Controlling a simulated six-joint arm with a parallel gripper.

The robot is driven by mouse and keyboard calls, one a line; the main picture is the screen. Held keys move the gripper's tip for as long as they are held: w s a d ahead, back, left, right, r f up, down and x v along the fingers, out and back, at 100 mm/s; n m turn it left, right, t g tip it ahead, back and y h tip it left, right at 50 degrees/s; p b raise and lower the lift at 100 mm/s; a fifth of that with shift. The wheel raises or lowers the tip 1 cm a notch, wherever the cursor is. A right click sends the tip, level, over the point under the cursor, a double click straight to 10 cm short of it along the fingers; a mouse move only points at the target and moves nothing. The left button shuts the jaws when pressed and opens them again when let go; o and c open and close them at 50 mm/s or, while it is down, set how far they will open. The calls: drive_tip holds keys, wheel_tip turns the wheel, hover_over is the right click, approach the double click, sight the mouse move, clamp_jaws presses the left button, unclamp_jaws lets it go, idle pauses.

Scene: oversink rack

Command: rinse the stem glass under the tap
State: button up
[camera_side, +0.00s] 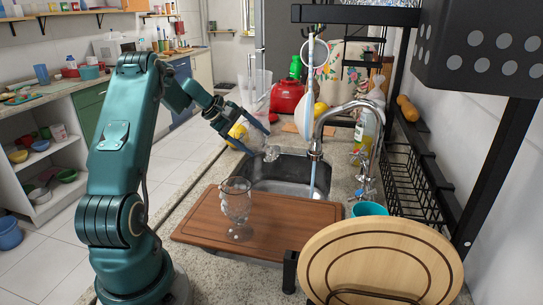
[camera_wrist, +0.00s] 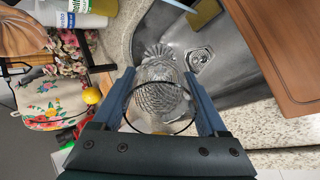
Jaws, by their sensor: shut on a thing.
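My gripper (camera_side: 250,138) is over the far left edge of the sink in the side view. In the wrist view its blue fingers (camera_wrist: 168,90) are shut on a clear, textured stem glass (camera_wrist: 160,97). The glass's round rim faces my palm and its fluted foot points away. In the side view its clear foot (camera_side: 271,153) shows above the sink; the rest is hard to make out. The chrome tap (camera_side: 319,140) arches to the right of the glass, apart from it. A pale blue stream (camera_side: 309,178) hangs below the spout into the metal sink (camera_side: 262,186).
Another clear stemmed glass (camera_side: 236,203) stands upright on the wooden board (camera_side: 205,226) in front of the sink. A round wooden board (camera_side: 380,268) and a black rack (camera_side: 408,190) stand on the right. A teal cup (camera_side: 369,209) is near the tap's base.

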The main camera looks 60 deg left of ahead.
drive_tip(key=a, duration=0.1)
drive_tip(key=n, duration=0.1)
drive_tip(key=a+f+y, duration=0.1)
drive_tip(key=shift+s+a+n, duration=0.3)
drive_tip(key=w+d+f, duration=1)
drive_tip(key=w+d, duration=0.2)
idle(0.9)
drive_tip(key=shift+s+d, duration=0.25)
drive_tip(key=shift+s, duration=0.1)
idle(0.4)
drive_tip(key=shift+w+a, duration=0.3)
idle(0.4)
drive_tip(key=shift+s+d, duration=0.3)
idle(1.5)
